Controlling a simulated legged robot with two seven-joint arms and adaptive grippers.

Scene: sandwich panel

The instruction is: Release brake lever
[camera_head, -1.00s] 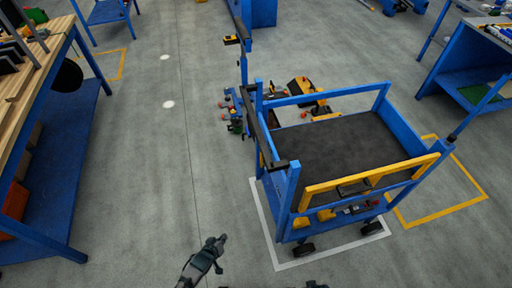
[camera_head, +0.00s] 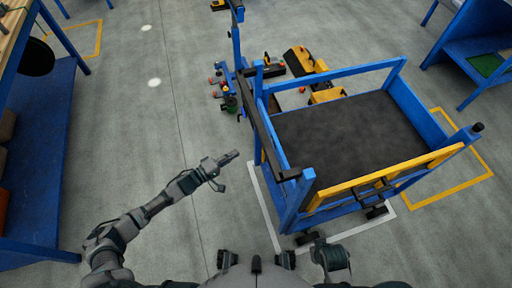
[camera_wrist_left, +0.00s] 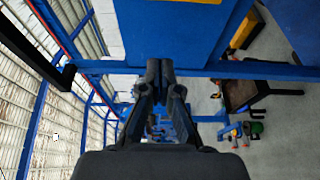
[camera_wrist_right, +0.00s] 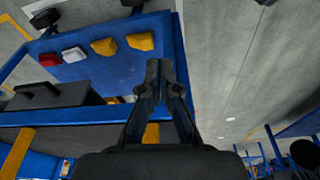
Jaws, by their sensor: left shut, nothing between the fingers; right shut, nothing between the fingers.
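The blue cart (camera_head: 296,200) has a black bar (camera_head: 270,128) along its left side and a dark fitting (camera_head: 368,190) at its yellow front rail (camera_head: 400,170). I cannot tell which part is the brake lever. My left gripper (camera_head: 231,157) is shut and empty, left of the cart and apart from it. In the left wrist view its closed fingers (camera_wrist_left: 160,68) are in front of blue beams. My right gripper (camera_wrist_right: 160,68) is shut and empty, in front of a blue shelf; its fingers are not clear in the head view.
A workbench (camera_head: 40,180) stands at the left and a blue table (camera_head: 480,50) at the far right. Beyond the cart are yellow-and-black parts (camera_head: 305,60). In the right wrist view the shelf bears yellow blocks (camera_wrist_right: 140,41) and a red block (camera_wrist_right: 50,60). Floor between bench and cart is clear.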

